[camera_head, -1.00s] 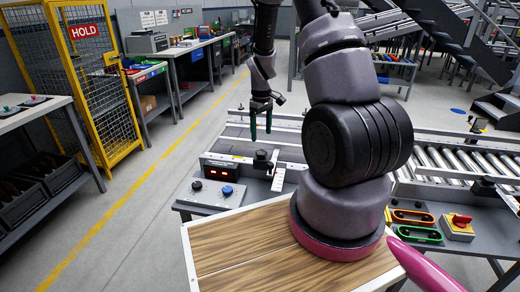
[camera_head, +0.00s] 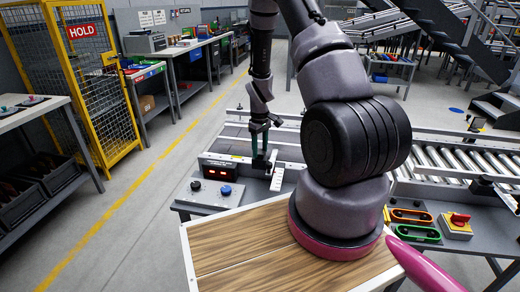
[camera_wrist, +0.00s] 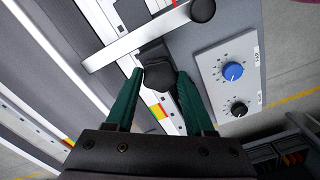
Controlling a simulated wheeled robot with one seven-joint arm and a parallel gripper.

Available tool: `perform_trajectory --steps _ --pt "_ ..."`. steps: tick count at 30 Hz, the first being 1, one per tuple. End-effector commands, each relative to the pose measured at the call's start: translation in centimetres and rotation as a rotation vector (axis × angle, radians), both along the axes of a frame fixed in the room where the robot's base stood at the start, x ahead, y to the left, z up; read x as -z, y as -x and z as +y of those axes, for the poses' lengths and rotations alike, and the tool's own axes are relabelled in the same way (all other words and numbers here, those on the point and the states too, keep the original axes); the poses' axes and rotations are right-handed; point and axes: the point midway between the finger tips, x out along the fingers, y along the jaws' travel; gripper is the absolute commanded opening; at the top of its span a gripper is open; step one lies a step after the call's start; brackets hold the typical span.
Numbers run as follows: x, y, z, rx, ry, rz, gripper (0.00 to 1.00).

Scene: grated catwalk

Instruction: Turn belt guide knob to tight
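The belt guide knob is most likely the black knob (camera_wrist: 160,75) in the wrist view, on a light rail beside a small red, yellow and green scale (camera_wrist: 158,110). My gripper (camera_wrist: 159,76) has its two green fingers apart, one on each side of this knob. Whether they touch it I cannot tell. The knob's setting is not readable.
A panel with a blue knob (camera_wrist: 233,71) and a black knob (camera_wrist: 239,109) lies to the right in the wrist view. A white bar (camera_wrist: 140,39) crosses above the gripped area. A box with a red display (camera_head: 220,170) stands left of my gripper in the head view.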

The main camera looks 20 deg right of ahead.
Motion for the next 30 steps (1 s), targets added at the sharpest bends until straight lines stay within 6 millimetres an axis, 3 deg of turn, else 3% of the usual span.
perform_trajectory --steps 14,30 --pt "-0.03 0.00 -0.01 0.082 0.000 0.000 0.00" --pt "-0.04 -0.01 0.00 0.546 0.001 0.000 0.00"
